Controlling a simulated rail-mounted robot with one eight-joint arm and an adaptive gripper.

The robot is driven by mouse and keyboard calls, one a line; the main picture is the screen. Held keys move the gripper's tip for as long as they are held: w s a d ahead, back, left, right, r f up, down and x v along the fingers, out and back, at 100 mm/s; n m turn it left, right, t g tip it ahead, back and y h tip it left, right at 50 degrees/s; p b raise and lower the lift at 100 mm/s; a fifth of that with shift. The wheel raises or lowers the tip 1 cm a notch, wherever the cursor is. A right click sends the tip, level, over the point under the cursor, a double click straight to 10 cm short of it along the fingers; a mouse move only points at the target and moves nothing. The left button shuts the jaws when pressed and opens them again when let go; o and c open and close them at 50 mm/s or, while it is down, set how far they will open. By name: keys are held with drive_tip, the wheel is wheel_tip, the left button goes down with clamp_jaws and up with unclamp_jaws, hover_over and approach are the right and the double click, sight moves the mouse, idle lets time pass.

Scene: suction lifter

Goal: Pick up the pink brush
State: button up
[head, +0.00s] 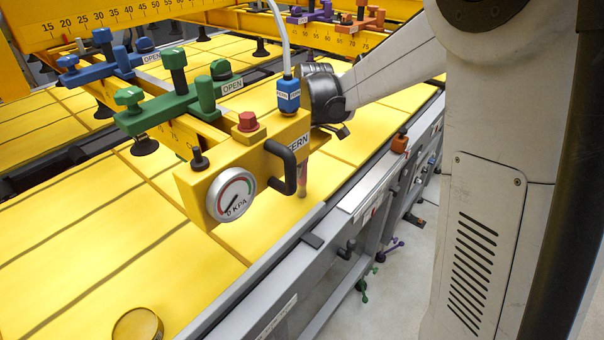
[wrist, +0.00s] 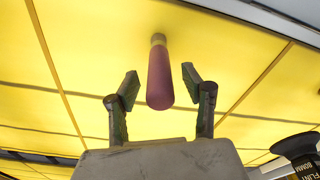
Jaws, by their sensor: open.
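The pink brush (wrist: 159,80) shows in the middle of the wrist view, a smooth pink handle with a pale end against a yellow panel. In the head view a small pinkish piece of it (head: 302,180) shows beside the black handle of the yellow lifter beam, standing roughly upright over the yellow panel. My gripper (wrist: 161,79) is open, with one finger on each side of the brush in the wrist view and visible gaps to both. In the head view my black wrist shows behind the beam; its fingers are mostly hidden there.
The yellow lifter beam (head: 255,150) with a pressure gauge (head: 231,194), red knob and blue fitting stands close in front of my wrist. Green clamps (head: 180,105) sit left of it. A grey rail (head: 330,210) edges the yellow panels (head: 90,255).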

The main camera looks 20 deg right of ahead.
drive_tip(key=shift+f, duration=0.3)
drive_tip(key=shift+c, duration=0.5)
clamp_jaws()
drive_tip(key=shift+r, duration=0.1)
wheel_tip(320, 180, up, 10)
drive_tip(key=shift+f+b, duration=0.1)
drive_tip(key=shift+b, duration=0.2)
